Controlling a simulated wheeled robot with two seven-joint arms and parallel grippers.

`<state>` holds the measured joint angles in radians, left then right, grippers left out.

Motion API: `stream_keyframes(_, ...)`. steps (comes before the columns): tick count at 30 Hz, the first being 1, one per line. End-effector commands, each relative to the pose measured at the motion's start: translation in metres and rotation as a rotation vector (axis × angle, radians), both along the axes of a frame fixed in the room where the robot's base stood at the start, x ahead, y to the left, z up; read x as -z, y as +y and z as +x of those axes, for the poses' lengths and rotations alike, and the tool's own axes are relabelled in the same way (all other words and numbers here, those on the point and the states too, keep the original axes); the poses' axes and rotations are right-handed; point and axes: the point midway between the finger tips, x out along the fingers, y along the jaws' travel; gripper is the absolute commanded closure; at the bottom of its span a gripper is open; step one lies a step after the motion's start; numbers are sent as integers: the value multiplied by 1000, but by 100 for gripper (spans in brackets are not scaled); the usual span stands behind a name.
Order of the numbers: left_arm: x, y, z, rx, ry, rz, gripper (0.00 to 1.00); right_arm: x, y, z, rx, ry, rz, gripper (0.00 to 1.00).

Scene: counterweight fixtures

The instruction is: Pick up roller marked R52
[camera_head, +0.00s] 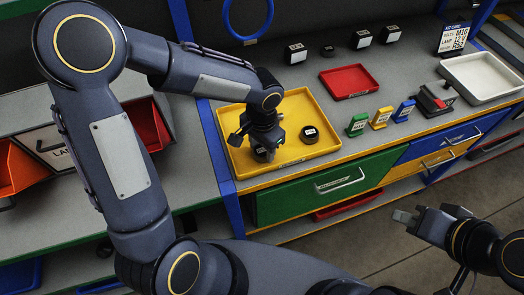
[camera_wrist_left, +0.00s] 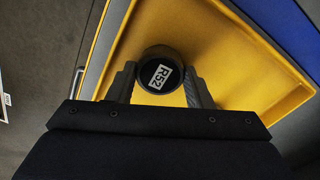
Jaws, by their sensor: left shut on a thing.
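The roller marked R52 (camera_wrist_left: 160,76) is a dark round piece with a white label, seen end-on in the left wrist view. My left gripper (camera_wrist_left: 160,88) is shut on it, one finger on each side. In the head view the left gripper (camera_head: 267,152) points down over the yellow tray (camera_head: 316,104), and the held roller is mostly hidden by it. I cannot tell whether the roller touches the tray floor. Another dark roller (camera_head: 309,134) stands in the tray to the right of the gripper. My right gripper (camera_head: 408,214) is away from the bench at the lower right; its jaw opening is unclear.
Green, yellow and blue tagged blocks (camera_head: 380,118) stand right of the tray. Behind are a red tray (camera_head: 349,82), several dark labelled pieces (camera_head: 362,39) and a white tray (camera_head: 480,78). A green drawer (camera_head: 315,190) is below the bench edge.

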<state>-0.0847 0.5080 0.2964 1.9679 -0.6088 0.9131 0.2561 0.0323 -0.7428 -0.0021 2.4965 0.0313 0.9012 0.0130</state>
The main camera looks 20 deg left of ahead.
Motion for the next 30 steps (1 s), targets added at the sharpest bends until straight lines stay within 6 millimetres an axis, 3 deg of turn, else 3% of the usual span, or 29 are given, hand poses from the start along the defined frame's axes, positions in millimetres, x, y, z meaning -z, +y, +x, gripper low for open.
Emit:
stream_keyframes(1,0,0,0,0,-1,-1,76,0,0,0,0,0,0,82)
stream_keyframes(4,0,0,0,0,-1,-1,88,0,0,0,0,0,0,82)
stream_keyframes(17,-13,0,2,0,-7,0,88,1,0,0,0,0,0,82)
stream_keyframes(22,-37,-4,-2,3,-9,-3,88,4,0,0,0,0,0,82)
stream_keyframes(30,-94,-33,-45,6,-10,-3,88,19,0,0,0,0,0,82)
